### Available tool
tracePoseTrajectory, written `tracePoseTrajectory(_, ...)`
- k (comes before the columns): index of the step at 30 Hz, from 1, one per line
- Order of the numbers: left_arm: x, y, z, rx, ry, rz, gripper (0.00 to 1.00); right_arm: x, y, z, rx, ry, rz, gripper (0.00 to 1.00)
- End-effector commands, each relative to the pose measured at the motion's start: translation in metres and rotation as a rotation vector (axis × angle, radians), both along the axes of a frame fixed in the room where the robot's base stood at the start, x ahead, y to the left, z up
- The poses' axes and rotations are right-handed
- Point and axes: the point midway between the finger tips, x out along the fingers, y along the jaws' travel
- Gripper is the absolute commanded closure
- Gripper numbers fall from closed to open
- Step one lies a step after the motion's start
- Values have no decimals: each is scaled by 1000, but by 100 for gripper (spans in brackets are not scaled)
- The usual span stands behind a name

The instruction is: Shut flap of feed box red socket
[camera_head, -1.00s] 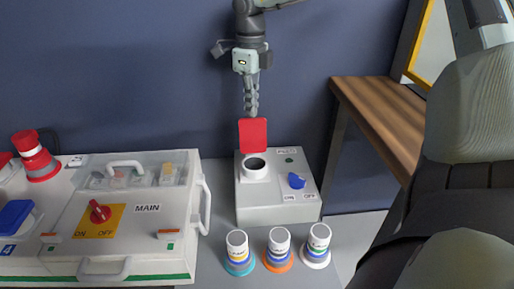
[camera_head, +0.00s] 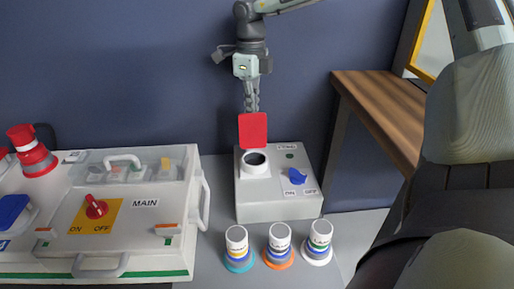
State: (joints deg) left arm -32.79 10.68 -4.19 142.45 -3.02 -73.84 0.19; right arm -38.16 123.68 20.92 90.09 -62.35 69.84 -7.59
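The feed box (camera_head: 262,211) is a grey box on the table, right of the main box. Its white round socket (camera_head: 255,163) faces up and is uncovered. The red flap (camera_head: 253,131) stands raised at the back of the socket. My gripper (camera_head: 251,104) hangs from an arm at the top, just behind and above the flap's upper edge. Its fingers look close together, pointing down, and their tips are partly hidden by the flap. I cannot tell whether they touch it. My other gripper is not in view.
The large main box (camera_head: 125,225) with a red switch (camera_head: 96,207) fills the left. Several plugs are around: a teal-ringed one (camera_head: 238,248), an orange-ringed one (camera_head: 278,246) and a white one (camera_head: 318,243) stand in front of the feed box. A wooden table (camera_head: 385,115) is at right.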

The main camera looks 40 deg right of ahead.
Motion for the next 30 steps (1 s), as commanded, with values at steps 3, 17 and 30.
tracePoseTrajectory(3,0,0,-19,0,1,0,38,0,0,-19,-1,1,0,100)
tracePoseTrajectory(17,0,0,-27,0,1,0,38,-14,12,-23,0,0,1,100)
tracePoseTrajectory(30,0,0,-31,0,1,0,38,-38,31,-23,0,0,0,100)
